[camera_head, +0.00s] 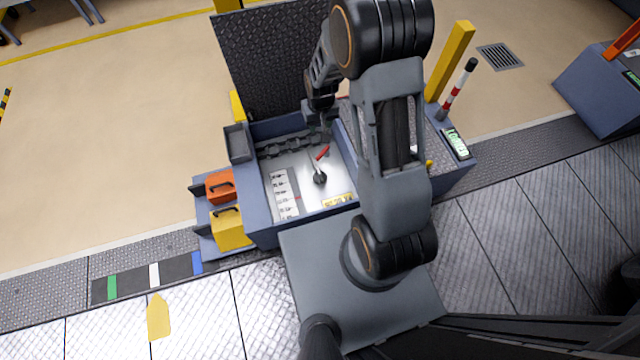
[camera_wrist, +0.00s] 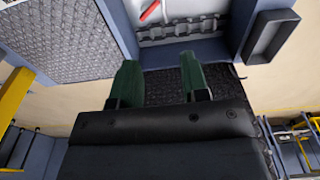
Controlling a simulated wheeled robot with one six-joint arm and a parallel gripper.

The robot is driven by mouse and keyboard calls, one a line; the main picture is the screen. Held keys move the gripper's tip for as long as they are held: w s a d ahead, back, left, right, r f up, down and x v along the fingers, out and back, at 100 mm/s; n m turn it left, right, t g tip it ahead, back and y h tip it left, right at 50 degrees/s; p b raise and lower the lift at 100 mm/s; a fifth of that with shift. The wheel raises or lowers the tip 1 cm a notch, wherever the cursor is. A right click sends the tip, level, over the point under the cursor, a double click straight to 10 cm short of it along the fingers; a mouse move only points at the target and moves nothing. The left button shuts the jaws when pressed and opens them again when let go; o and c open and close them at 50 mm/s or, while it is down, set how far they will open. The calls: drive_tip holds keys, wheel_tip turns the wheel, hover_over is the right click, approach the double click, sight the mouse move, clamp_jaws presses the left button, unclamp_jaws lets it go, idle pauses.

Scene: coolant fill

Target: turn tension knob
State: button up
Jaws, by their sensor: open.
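A black round knob (camera_head: 319,178) stands on the pale panel inside the open blue-grey box (camera_head: 257,205). I take it for the tension knob, though no readable label marks it. A thin rod runs up from it towards a red handle (camera_head: 322,153). The red handle also shows at the top of the wrist view (camera_wrist: 150,11); the knob does not. My gripper (camera_wrist: 160,80) is open and empty, its two green fingers apart. In the head view it is at the box's back edge, beyond the knob and partly hidden by my arm.
A printed scale (camera_head: 284,195) and a yellow label (camera_head: 338,201) are on the panel. The raised dark lid (camera_head: 265,65) stands behind the box. A small open tray (camera_head: 237,143) is at its left corner. Orange (camera_head: 220,187) and yellow (camera_head: 231,229) cases sit left.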

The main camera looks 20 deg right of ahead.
sight(320, 174)
drive_tip(key=shift+g, duration=0.5)
wheel_tip(320, 174, down, 33)
drive_tip(key=b, duration=1)
drive_tip(key=shift+f, duration=0.15)
clamp_jaws()
